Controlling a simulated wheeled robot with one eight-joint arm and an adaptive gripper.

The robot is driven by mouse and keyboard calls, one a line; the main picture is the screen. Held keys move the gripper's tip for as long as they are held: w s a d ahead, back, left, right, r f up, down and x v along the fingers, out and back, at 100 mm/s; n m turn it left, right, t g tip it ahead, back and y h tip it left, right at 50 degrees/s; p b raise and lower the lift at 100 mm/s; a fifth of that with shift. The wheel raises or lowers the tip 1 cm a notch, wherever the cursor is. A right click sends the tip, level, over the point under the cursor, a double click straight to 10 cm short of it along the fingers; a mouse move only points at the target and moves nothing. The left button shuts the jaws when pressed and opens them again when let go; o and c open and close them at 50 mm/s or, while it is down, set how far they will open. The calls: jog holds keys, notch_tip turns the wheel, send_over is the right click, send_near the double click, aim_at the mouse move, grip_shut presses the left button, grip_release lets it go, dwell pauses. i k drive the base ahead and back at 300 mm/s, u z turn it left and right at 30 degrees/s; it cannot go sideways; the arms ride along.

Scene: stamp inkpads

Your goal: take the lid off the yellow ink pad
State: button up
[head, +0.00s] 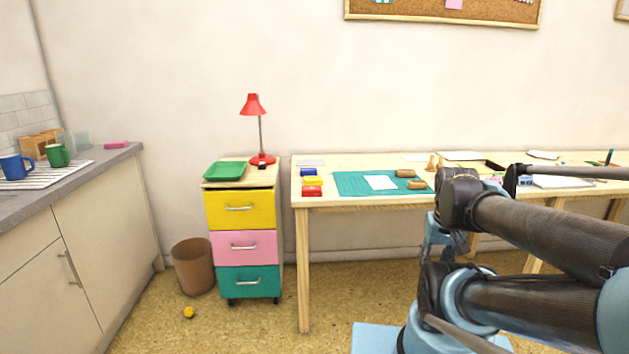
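The yellow ink pad (313,181) lies near the left end of the wooden table, between a blue ink pad (308,171) behind it and a red ink pad (312,191) in front. All three are small and flat. The yellow pad is too small here to tell its lid from its base. My arm fills the lower right, to the right of the pads and well apart from them. I cannot make out my gripper's fingers in this view.
A green cutting mat (349,184) with a white sheet (381,182) and brown blocks (416,185) lies right of the pads. A drawer cabinet (240,228) with a red lamp (260,130) and green tray (225,171) stands left. Floor before the table's left end is clear.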

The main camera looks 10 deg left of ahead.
aim_at(316, 179)
jog(key=i, duration=0.85)
